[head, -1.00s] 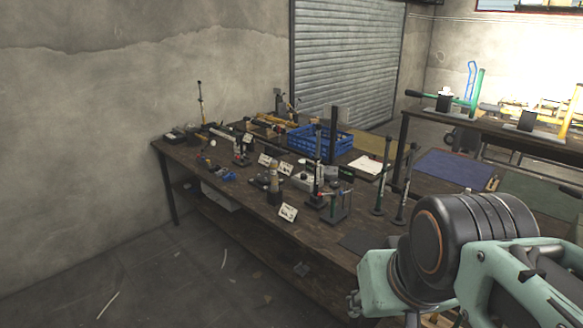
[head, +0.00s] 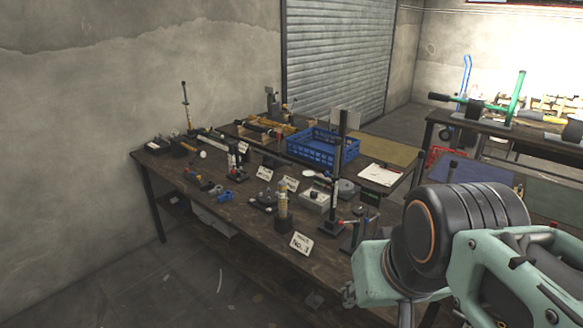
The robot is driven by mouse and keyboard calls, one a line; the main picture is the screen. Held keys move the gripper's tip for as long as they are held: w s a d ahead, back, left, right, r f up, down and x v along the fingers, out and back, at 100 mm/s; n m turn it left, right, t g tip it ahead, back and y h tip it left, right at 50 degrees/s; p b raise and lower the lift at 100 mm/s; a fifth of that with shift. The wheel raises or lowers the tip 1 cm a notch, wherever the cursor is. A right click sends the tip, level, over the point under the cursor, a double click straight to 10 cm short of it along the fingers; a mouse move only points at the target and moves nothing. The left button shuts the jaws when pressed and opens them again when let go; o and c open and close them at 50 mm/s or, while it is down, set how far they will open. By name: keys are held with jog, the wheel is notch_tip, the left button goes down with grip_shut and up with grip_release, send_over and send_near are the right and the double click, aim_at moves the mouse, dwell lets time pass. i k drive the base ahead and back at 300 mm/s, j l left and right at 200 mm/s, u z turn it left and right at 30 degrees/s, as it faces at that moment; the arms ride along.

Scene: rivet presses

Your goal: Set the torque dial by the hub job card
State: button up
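A white sheet (head: 380,175) lies toward the back right of the dark workbench (head: 245,250). Its writing is too small to read. Small white lettered cards stand among the tools. The front card (head: 301,243) seems to end in "No. 3", while the others, such as one card (head: 264,173) farther back, are unreadable. I cannot tell which is the hub job card. A pale box-shaped device (head: 316,198) stands mid-bench. No torque dial can be made out with certainty. My mint-green arm with its black joint fills the lower right. My gripper is not visible.
A blue crate (head: 322,148) sits at the back of the bench. A dark upright post (head: 337,175) and a brass-coloured cylinder (head: 283,206) stand near the front. A second bench (head: 500,132) is at the right.

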aim_at(313, 194)
jog(key=i+j+z, duration=0.1)
jog(key=i+j, duration=0.5)
jog(key=i, duration=0.15)
jog(key=i+j, duration=0.6)
jog(key=i, duration=0.15)
jog(key=z, duration=0.05)
